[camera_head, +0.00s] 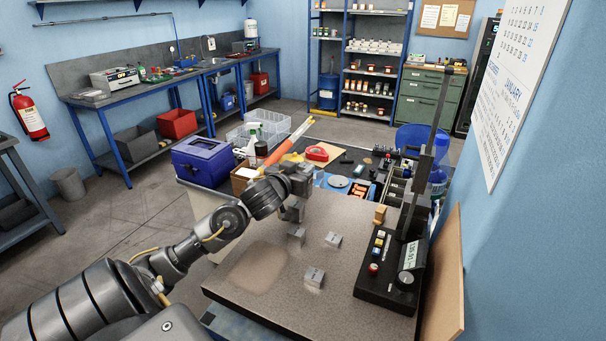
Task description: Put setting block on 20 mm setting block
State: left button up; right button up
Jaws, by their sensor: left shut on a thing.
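My left arm reaches in from the left, and its gripper (293,208) hangs over the far left part of the granite plate (362,262). It is shut on a small grey metal block, probably the setting block, which my fingers mostly hide. Three grey metal setting blocks stand on the plate: one (297,236) just in front of my gripper, one (333,240) to its right, and one (314,278) nearer the front. I cannot read their sizes, so I cannot tell which is the 20 mm one. My right gripper is not in view.
A black height gauge (391,272) with a tall column stands on the plate's right side. A small tan block (380,214) is behind it. A blue box (203,160) and a cluttered black tray area lie beyond the plate. The plate's front left is clear.

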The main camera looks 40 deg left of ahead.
pick_arm(q)
jog(key=shift+f, duration=0.1)
jog(key=o, duration=1)
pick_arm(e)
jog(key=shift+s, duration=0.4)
pick_arm(q)
jog(key=shift+r, duration=0.2)
jog(key=v, duration=1.2)
jog(key=shift+f+p, duration=0.1)
jog(key=shift+p, duration=0.25)
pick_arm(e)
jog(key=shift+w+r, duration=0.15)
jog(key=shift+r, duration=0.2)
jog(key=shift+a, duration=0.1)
